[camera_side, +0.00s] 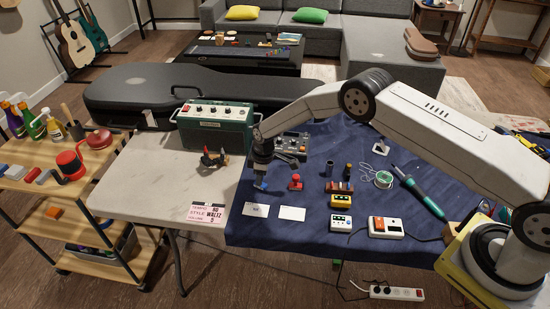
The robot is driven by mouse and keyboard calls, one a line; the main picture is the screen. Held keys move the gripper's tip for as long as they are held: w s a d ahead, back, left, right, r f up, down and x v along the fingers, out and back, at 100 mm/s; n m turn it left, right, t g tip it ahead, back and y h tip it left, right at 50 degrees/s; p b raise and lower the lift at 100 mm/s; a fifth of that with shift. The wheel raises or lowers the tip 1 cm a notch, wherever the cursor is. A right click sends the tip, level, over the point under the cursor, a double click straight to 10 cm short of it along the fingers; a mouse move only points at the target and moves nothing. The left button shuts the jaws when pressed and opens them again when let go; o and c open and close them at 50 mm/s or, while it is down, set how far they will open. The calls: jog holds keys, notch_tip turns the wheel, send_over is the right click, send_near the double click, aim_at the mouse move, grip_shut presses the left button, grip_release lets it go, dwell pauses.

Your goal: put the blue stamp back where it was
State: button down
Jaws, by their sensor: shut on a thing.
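My gripper (262,172) points down over the left part of the dark blue cloth (310,245). It is shut on the blue stamp (261,185), whose lower part shows below the fingers. I cannot tell whether the stamp touches the cloth. A white card (255,210) with a small dark mark lies just in front of it. A second white card (292,213), which looks blank, lies to the right of the first. A red stamp (295,183) stands on the cloth to the right of my gripper.
A green amplifier (215,125) and a small red-and-dark item (214,158) are behind left. A pink note (207,212) lies at the front left. A wooden rack (340,187), yellow pedal (341,201), solder spool (384,179) and soldering iron (417,190) are to the right.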

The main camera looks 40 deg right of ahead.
aim_at(265, 184)
jog(key=shift+c, duration=2.1)
grip_release()
notch_tip(265, 184, up, 12)
jog(key=s+d, duration=0.1)
jog(key=shift+r, duration=0.15)
